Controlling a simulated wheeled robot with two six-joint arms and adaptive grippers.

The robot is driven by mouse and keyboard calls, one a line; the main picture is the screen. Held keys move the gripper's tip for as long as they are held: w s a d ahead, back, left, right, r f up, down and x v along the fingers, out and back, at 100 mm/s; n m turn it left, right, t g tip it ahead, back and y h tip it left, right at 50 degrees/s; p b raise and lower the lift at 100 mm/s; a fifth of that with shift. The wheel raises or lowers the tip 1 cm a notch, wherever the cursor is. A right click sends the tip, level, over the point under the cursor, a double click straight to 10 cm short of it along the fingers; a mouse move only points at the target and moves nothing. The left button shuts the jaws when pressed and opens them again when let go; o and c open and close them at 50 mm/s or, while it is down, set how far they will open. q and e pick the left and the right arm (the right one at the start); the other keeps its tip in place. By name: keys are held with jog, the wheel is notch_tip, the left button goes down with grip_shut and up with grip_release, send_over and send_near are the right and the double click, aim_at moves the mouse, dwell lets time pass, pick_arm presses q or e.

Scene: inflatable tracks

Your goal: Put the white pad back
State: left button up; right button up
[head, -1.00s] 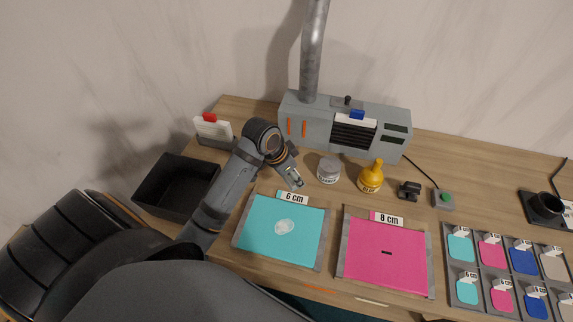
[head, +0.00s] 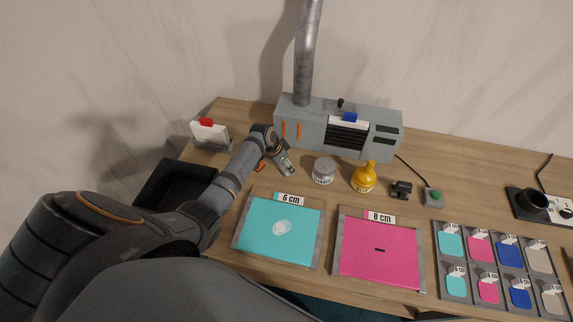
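Two white pads show. One white pad with a red grip (head: 207,131) stands in a grey holder at the table's far left. Another white pad with a blue grip (head: 348,121) sits at the top front of the grey machine (head: 312,136), above its black slats. My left gripper (head: 287,170) is over the table in front of the machine, left of the grey tin, apart from both pads. Its fingers are too small to tell whether they are open, and I see no pad in them. My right gripper is out of view.
A turquoise sheet (head: 262,243) with a whitish patch and a pink sheet (head: 380,268) lie in front. A grey tin (head: 323,171), yellow bottle (head: 364,177) and black clamp-like part (head: 401,189) stand behind them. A black bin (head: 165,188) is at left, partly behind my arm.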

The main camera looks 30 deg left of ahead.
pick_arm(q)
jog(key=shift+f, duration=0.55)
jog(key=shift+f, duration=0.1)
jog(key=o, duration=1.1)
jog(key=b+v, duration=0.1)
jog(key=v, duration=1.1)
